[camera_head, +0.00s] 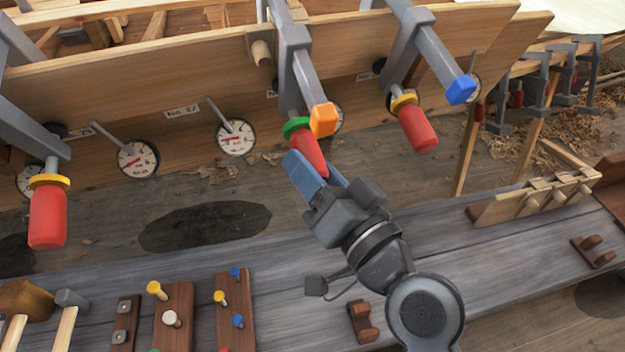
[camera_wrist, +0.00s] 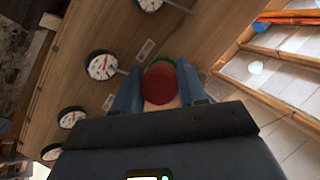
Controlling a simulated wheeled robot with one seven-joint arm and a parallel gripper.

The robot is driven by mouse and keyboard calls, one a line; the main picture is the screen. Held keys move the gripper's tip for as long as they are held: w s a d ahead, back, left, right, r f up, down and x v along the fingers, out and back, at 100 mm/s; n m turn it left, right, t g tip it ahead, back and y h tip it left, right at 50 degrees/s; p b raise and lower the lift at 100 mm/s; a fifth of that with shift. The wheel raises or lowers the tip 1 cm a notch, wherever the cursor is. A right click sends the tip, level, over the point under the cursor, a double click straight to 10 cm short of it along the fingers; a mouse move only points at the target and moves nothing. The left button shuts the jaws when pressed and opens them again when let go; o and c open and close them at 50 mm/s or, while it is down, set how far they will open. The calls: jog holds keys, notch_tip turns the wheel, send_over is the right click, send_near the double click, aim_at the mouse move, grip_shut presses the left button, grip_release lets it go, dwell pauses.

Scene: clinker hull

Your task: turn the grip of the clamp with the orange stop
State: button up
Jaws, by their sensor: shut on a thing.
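The clamp with the orange stop (camera_head: 323,119) hangs over the plank edge at the upper middle of the head view. Below its grey bar sit a green collar (camera_head: 296,126) and a red grip (camera_head: 310,154). My gripper (camera_head: 318,174) has its blue fingers on either side of the red grip, shut on its lower part. In the wrist view the red grip (camera_wrist: 159,84) sits between the two blue fingers, with the green collar (camera_wrist: 165,60) behind it. The fingers hide part of the grip.
A clamp with a blue stop (camera_head: 460,90) and red grip stands to the right; another red-gripped clamp (camera_head: 47,215) is at the left. Round dials (camera_head: 236,137) line the plank. The grey bench (camera_head: 290,262) below holds pegged boards (camera_head: 173,318) and mallets.

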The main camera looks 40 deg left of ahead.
jog(key=shift+m+b, duration=0.4)
jog(key=shift+y, duration=0.3)
jog(key=o, duration=1)
jog(key=shift+b+v, duration=0.4)
jog(key=shift+v, duration=3.5)
jog(key=shift+w+r, duration=0.1)
